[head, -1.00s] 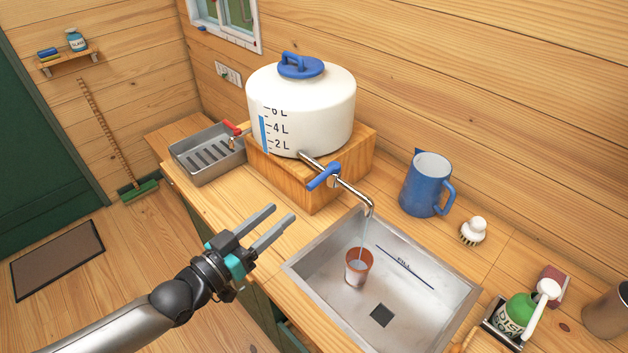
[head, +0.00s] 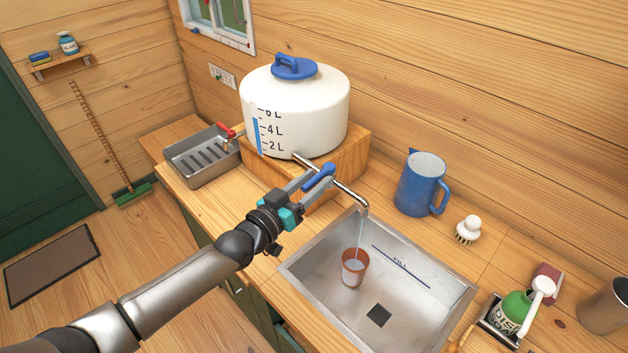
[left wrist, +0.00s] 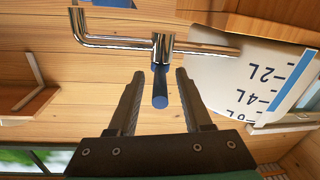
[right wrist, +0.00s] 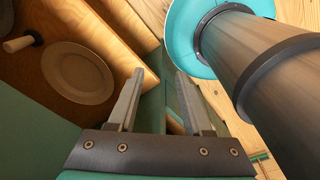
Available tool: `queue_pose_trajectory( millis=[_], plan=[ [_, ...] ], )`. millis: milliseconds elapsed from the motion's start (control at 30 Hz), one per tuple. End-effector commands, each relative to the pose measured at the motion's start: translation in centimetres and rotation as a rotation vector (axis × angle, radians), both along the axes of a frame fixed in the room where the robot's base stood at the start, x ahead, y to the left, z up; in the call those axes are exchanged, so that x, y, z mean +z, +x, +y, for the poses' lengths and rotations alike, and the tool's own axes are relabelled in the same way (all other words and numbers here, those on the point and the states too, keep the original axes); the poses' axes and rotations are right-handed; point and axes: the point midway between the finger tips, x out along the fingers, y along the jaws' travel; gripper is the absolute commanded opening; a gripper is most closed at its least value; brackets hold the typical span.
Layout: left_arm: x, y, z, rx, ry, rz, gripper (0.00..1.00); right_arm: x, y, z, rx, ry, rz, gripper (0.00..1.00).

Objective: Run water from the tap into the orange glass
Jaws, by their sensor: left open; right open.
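The orange glass (head: 354,268) stands upright in the metal sink under the tap spout (head: 352,196). A thin stream of water falls from the spout into it; its water level is hard to judge. The blue tap lever (head: 319,178) is on the pipe from the white tank. My left gripper (head: 311,184) is at the lever. In the left wrist view the lever (left wrist: 160,92) lies between its open fingers, with gaps on both sides. My right gripper (right wrist: 159,74) is open and empty, seen only in the right wrist view, low by the cabinet.
The white tank (head: 295,110) stands on a wooden block (head: 345,160) behind the tap. A blue jug (head: 421,184), white brush (head: 468,229) and green soap bottle (head: 514,310) are right of it. A metal drying tray (head: 200,160) is left. A plate (right wrist: 78,72) lies in the open cabinet.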

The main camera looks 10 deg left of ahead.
Motion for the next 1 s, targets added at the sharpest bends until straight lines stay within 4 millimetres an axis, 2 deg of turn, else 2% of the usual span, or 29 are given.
queue_pose_trajectory(
  millis=[333,767,800,1000],
  plan=[
    [-0.03,0.28,-0.15,0.0,0.0,0.001,0.5,-0.01,-0.05,-0.02,0.0,0.0,0.001,0.5],
    [-0.02,0.26,-0.14,0.0,0.0,0.001,0.02,-0.02,-0.07,-0.02,0.0,0.0,0.001,0.5],
    [-0.02,0.26,-0.14,0.0,0.0,0.001,0.0,-0.02,-0.07,-0.02,0.0,0.0,0.001,0.5],
    [-0.02,0.25,-0.12,0.0,0.0,0.001,0.0,-0.01,-0.06,-0.03,0.0,0.0,0.001,0.5]
  ],
)
